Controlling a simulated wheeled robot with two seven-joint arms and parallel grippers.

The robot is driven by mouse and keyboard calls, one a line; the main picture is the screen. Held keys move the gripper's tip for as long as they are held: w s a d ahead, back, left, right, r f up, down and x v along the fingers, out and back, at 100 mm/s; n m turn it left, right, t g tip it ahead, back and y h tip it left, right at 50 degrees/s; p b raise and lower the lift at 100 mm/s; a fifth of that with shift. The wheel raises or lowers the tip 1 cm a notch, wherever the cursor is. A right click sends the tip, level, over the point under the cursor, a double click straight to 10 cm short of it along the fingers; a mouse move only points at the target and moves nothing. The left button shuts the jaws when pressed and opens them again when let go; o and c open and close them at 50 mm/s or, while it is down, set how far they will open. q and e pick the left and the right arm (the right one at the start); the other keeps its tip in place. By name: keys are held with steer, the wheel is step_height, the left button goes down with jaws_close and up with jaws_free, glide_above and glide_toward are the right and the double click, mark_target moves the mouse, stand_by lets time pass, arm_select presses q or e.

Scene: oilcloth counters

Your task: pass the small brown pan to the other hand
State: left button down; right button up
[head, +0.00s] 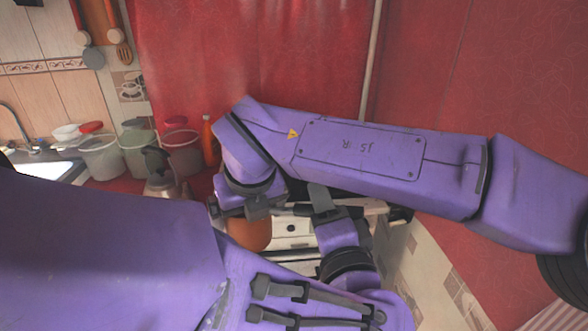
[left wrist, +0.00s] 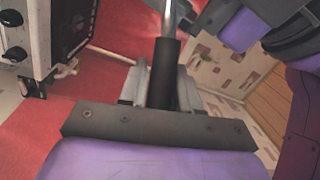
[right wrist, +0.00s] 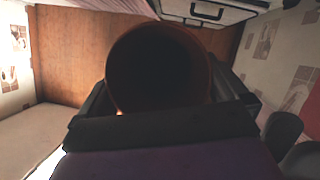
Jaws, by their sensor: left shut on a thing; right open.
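The small brown pan (head: 250,232) is partly hidden below my right wrist in the head view. In the right wrist view the pan (right wrist: 160,70) fills the middle, its round opening dark. My left gripper (head: 322,198) is shut on the pan's black handle, which shows between its fingers in the left wrist view (left wrist: 163,75), with a metal shaft beyond. My right gripper (head: 245,208) is open close to the pan. Its fingers show on either side of the pan in the right wrist view (right wrist: 175,105); I cannot tell whether they touch it.
A white stove with knobs (head: 292,230) is behind the hands. Several buckets (head: 100,158), an orange bottle (head: 209,140) and a blender-like jug (head: 158,168) stand on the red counter at the left. A sink (head: 45,168) is at the far left. My two arms cross close together.

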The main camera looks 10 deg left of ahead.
steer(key=c, duration=1)
arm_select(q)
steer(key=c, duration=0.7)
jaws_free()
arm_select(e)
steer(key=shift+r, duration=0.1)
steer(key=shift+c, duration=0.6)
